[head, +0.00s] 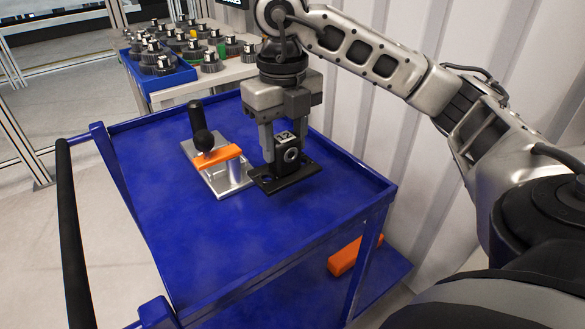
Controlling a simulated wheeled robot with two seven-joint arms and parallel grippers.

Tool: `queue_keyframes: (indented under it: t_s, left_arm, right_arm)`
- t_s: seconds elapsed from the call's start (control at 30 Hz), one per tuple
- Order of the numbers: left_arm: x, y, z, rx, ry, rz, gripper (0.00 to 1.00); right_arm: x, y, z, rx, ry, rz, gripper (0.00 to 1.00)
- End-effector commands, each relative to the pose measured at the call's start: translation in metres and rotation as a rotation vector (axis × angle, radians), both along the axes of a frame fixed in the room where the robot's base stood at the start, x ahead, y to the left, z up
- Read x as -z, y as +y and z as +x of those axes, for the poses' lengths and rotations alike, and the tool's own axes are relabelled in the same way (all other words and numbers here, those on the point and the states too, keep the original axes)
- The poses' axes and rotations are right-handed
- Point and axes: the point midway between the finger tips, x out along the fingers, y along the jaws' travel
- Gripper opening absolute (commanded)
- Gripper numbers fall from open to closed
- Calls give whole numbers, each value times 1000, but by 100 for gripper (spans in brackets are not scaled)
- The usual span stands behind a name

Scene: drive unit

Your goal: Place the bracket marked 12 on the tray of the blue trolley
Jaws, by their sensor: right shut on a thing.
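The bracket marked 12 (284,178) is a dark piece with a flat black base and a raised block that bears the label and a round hole. My right gripper (284,142) points down from above and is shut on its upright block. The bracket is upright over the top tray of the blue trolley (215,248). Its base looks at or very near the tray surface; I cannot tell if it touches. My left gripper is not in view.
A metal fixture (218,168) with an orange bar and a black knobbed handle stands on the tray just left of the bracket. The tray's front is clear. An orange block (344,257) lies on the lower shelf. Behind, a blue bin (160,77) holds several dark gear-like parts. A ribbed wall borders the right.

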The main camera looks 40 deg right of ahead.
Motion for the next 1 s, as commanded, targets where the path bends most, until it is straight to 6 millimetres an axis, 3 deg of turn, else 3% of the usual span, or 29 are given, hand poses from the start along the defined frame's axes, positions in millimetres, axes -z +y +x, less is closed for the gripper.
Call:
queue_keyframes:
  t_s: [0.1,0.4,0.6,1.0]
  left_arm:
    - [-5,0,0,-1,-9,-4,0]
    - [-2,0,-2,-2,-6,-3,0]
    - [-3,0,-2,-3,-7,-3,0]
    - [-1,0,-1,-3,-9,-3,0]
  right_arm:
    - [16,-14,3,5,-2,-1,0]
    - [36,-31,8,3,-3,0,0]
    - [62,-30,8,0,-4,1,0]
    - [68,-30,8,0,-5,1,0]
